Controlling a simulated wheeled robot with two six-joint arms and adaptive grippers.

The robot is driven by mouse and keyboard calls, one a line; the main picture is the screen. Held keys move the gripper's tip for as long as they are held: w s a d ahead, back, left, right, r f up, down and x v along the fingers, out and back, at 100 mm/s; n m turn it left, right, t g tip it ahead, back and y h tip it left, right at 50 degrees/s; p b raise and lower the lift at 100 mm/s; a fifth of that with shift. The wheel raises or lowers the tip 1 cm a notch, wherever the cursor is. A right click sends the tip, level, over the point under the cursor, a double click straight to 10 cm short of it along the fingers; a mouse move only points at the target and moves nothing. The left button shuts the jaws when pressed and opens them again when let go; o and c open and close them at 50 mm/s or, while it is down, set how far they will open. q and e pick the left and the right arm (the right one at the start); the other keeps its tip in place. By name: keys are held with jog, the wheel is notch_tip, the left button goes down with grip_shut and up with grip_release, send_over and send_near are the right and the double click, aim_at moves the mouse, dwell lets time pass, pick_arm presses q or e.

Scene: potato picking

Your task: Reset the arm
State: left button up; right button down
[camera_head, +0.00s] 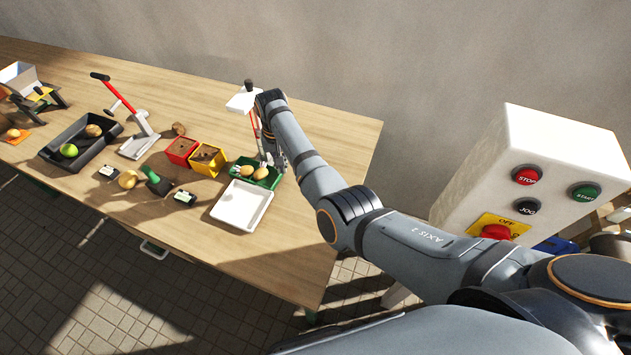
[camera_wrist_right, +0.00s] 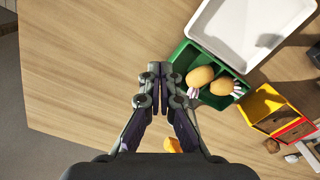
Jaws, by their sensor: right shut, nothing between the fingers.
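My right arm reaches in from the right over the table. My right gripper (camera_head: 277,163) points down beside the green tray (camera_head: 271,182) at the table's right part. In the wrist view the right gripper (camera_wrist_right: 158,70) is shut and empty, its fingertips over or close by the tray's edge; the height above the table is hard to tell. The green tray (camera_wrist_right: 183,68) holds two potatoes (camera_wrist_right: 200,76) and small pale objects. My left gripper does not show.
A white tray (camera_head: 223,217) is in front of the green one. Yellow (camera_head: 205,170) and red (camera_head: 170,157) boxes stand to its left. A dark tray (camera_head: 53,152) is farther left. A white control box (camera_head: 480,150) with buttons stands at right. Bare table lies right of the green tray.

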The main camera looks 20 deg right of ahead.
jog(key=shift+m+t, duration=0.4)
jog(key=s+d+f, duration=0.2)
jog(key=d, duration=0.1)
jog(key=s+d+f, duration=0.4)
jog(key=d+f, duration=0.1)
jog(key=shift+s+d, duration=0.1)
jog(key=shift+d, duration=0.2)
jog(key=shift+t, duration=0.5)
jog(key=s+d, duration=0.2)
jog(key=s+d+f, duration=0.1)
jog(key=s+d, duration=0.1)
jog(key=s, duration=0.1)
jog(key=s+d, duration=0.2)
jog(key=shift+s+d+f, duration=0.15)
jog(key=shift+s+d, duration=0.05)
jog(key=shift+s, duration=0.1)
jog(key=s+d+r+n+t, duration=0.15)
jog(key=s+r, duration=0.25)
jog(key=s, duration=0.4)
jog(key=s+d+r+n+t, duration=0.1)
jog(key=s+d+r+n, duration=0.2)
jog(key=s, duration=0.5)
notch_tip(320, 180, down, 27)
jog(key=s+d+m+g+h+b, duration=0.1)
jog(key=s+d+m+g+b, duration=0.1)
jog(key=s+d+f+g, duration=0.1)
jog(key=s+f, duration=1.6)
jog(key=s, duration=0.1)
jog(key=shift+s+f+b, duration=0.35)
jog(key=shift+b, duration=0.1)
